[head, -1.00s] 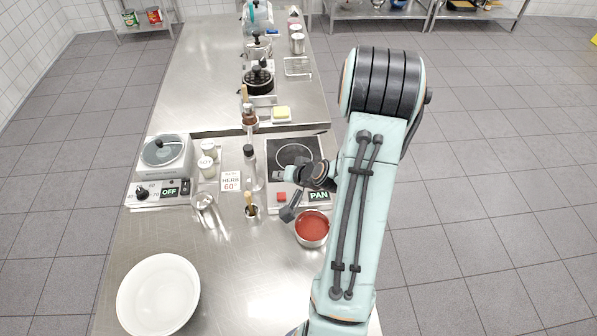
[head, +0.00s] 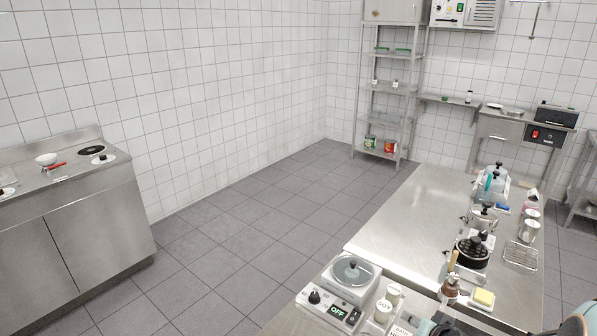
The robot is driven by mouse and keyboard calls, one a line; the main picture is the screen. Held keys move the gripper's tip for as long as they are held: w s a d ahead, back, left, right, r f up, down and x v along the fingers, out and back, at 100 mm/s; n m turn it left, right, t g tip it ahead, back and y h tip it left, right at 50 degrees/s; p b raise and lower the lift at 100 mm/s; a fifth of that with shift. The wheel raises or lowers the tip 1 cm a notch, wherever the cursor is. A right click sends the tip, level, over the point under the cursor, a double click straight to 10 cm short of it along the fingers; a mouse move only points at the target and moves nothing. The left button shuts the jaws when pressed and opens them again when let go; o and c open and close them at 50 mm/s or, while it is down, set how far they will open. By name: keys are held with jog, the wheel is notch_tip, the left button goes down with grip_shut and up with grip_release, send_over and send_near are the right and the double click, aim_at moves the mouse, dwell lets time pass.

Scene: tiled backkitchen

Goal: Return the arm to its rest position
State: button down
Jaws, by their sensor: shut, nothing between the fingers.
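A small part of my arm shows at the bottom edge and in the bottom right corner of the head view, teal and black. My gripper is not in this view; its fingers are cut off below the bottom edge.
A steel counter (head: 407,216) runs along the right. On it stand a hot plate marked OFF (head: 345,290), a black pot (head: 471,252), a brown bottle (head: 449,290), a butter-yellow block (head: 484,297) and a wire rack (head: 521,255). A steel cabinet (head: 75,230) stands left. Tiled floor between is clear.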

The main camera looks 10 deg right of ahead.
jog(key=a+r+n+y, duration=0.3)
jog(key=a+r+n, duration=0.4)
jog(key=a, duration=0.7)
jog(key=s+a+r+n+g, duration=0.2)
jog(key=s+a+r+g, duration=0.1)
jog(key=s+a, duration=0.45)
jog(key=s+d+f+g+h, duration=0.1)
jog(key=s+g, duration=0.3)
jog(key=s, duration=0.4)
jog(key=s+d+f+m+g+h, duration=0.1)
jog(key=s+d+f+g, duration=0.1)
jog(key=s, duration=0.7)
jog(key=shift+d+f+g, duration=0.2)
jog(key=shift+f+g, duration=0.45)
jog(key=shift+g, duration=0.25)
jog(key=shift+w+m, duration=0.1)
jog(key=shift+m, duration=0.2)
